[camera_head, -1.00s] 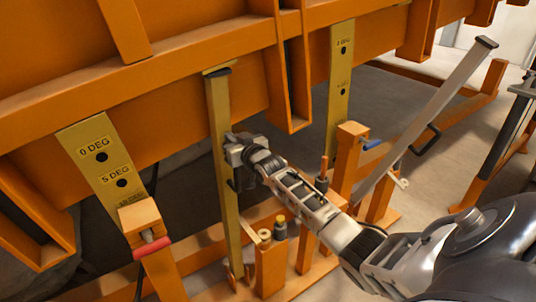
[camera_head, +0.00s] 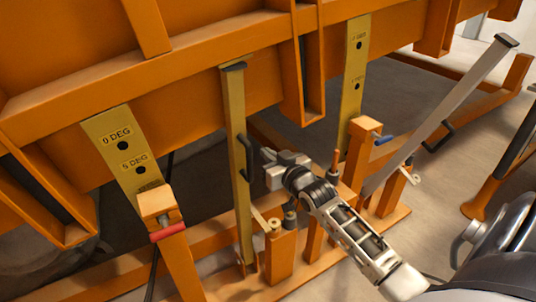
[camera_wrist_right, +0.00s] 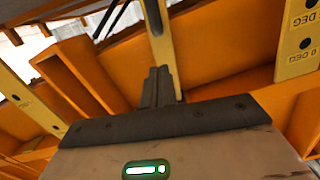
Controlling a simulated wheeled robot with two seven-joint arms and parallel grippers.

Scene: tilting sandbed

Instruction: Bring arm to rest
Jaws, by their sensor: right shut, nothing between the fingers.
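My right arm comes in from the lower right in the head view. Its gripper (camera_head: 268,168) is shut and empty, just right of the upright yellow prop bar (camera_head: 238,170) and its black handle (camera_head: 249,157), with a small gap apparent. In the right wrist view the closed fingers (camera_wrist_right: 158,88) point toward the same yellow bar (camera_wrist_right: 160,45), which stands behind them. My left gripper is not in view.
The orange tilting bed (camera_head: 200,85) spans the top. A yellow hole plate (camera_head: 125,150) marked 0 DEG and 5 DEG hangs left, another (camera_head: 352,85) right. A grey slanted bar (camera_head: 440,115) with a handle leans at right. Orange posts (camera_head: 280,258) stand below my arm.

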